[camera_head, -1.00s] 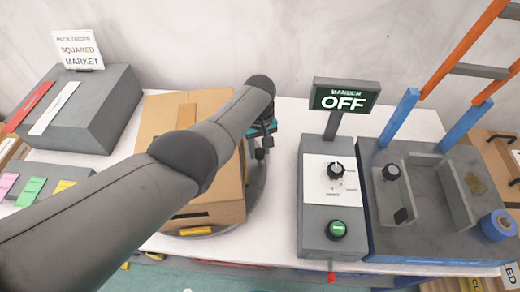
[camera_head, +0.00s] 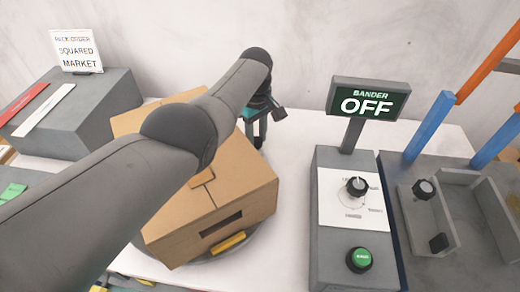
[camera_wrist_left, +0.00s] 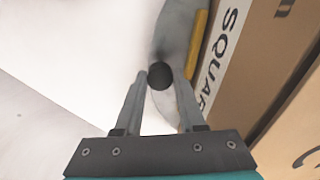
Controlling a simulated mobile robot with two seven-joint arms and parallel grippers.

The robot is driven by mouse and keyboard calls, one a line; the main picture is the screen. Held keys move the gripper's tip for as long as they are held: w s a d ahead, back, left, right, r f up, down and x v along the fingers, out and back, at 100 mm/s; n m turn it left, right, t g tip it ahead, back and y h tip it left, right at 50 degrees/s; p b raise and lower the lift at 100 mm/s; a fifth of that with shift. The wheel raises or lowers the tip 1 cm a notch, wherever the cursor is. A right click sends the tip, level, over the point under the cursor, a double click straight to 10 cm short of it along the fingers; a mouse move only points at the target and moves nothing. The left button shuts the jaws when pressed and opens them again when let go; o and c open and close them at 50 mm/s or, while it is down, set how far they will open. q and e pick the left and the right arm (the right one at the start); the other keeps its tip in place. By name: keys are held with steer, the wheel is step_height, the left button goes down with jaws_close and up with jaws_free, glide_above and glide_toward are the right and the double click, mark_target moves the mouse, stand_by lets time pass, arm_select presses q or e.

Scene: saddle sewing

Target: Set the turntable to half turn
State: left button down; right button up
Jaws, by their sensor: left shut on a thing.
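The grey turntable (camera_head: 262,232) shows as a round rim under a brown cardboard box (camera_head: 225,195), which sits at an angle on it. A yellow piece (camera_head: 228,243) lies on the rim in front of the box. My left gripper (camera_head: 257,143) points down behind the box, partly hidden by my arm. In the left wrist view, its fingers (camera_wrist_left: 160,80) are shut on a dark round knob (camera_wrist_left: 160,73) at the edge of the turntable (camera_wrist_left: 178,30). The box (camera_wrist_left: 262,65) with its printed side is close on the right there. My right gripper is out of view.
The bander control box (camera_head: 330,250) with a dial, green button and OFF sign (camera_head: 368,101) stands to the right. A grey fixture (camera_head: 455,240) with blue and orange posts is beyond it. A grey block (camera_head: 75,110) with an order sign (camera_head: 76,50) stands at the left.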

arm_select(q)
steer(key=shift+w+a+r+n+b, duration=0.1)
steer(key=shift+w+a+n+b, duration=0.3)
steer(key=shift+w+b, duration=0.35)
steer(key=shift+s, duration=0.1)
steer(key=c, duration=0.5)
jaws_free()
steer(key=shift+s, duration=0.1)
